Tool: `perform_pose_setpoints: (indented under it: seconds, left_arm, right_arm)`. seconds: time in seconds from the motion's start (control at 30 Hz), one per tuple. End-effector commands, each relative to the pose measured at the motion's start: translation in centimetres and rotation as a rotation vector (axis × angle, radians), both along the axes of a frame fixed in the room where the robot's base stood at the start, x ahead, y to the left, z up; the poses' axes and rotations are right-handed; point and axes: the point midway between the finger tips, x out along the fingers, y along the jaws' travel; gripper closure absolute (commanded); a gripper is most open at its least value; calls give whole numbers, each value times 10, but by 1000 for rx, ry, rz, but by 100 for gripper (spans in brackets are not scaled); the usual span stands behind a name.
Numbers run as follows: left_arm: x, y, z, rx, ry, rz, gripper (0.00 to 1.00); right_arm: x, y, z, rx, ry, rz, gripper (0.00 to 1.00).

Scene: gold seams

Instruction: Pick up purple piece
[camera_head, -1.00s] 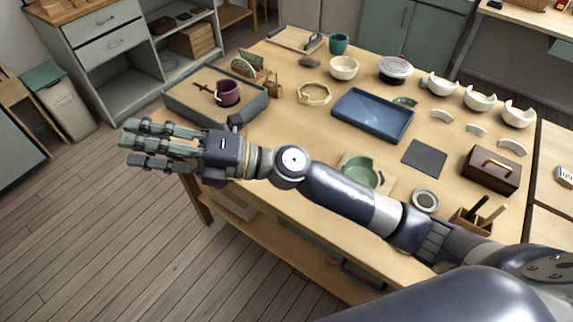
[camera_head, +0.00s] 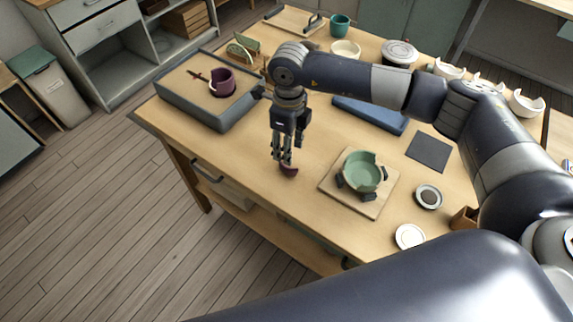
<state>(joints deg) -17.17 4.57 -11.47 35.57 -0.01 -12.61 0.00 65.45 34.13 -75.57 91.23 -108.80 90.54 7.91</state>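A small dark purple curved piece (camera_head: 290,171) lies on the wooden table near its front-left edge. My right gripper (camera_head: 283,163) points straight down over it, with its fingers extended and apart. The fingertips are at the piece and overlap its upper left side. I cannot tell whether they touch it. A purple cup with a broken rim (camera_head: 222,83) stands in the grey sand-coloured tray (camera_head: 196,107) at the left. My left gripper is not in view.
A green broken bowl (camera_head: 361,172) sits on a wooden board (camera_head: 372,208) to the right of the gripper. A dark square mat (camera_head: 429,152), a small round dish (camera_head: 428,196) and a white disc (camera_head: 410,236) lie farther right. My arm hides part of the blue tray (camera_head: 372,115).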

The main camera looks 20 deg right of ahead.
Motion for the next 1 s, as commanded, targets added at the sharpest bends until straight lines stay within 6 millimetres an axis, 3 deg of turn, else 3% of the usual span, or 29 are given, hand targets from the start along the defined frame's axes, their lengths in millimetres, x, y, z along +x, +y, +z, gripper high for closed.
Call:
perform_pose_setpoints:
  seconds: [0.1,0.37,0.6,0.9,1.0]
  left_arm:
    - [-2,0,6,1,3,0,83]
    - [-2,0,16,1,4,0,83]
    - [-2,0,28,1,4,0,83]
    - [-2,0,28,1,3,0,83]
    - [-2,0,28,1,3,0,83]
  right_arm:
    - [-1,1,-16,1,3,-1,59]
    - [-1,1,-37,3,3,0,59]
    - [0,2,-72,4,2,0,59]
    - [1,2,-79,6,-1,2,59]
    - [1,2,-79,6,-1,2,82]
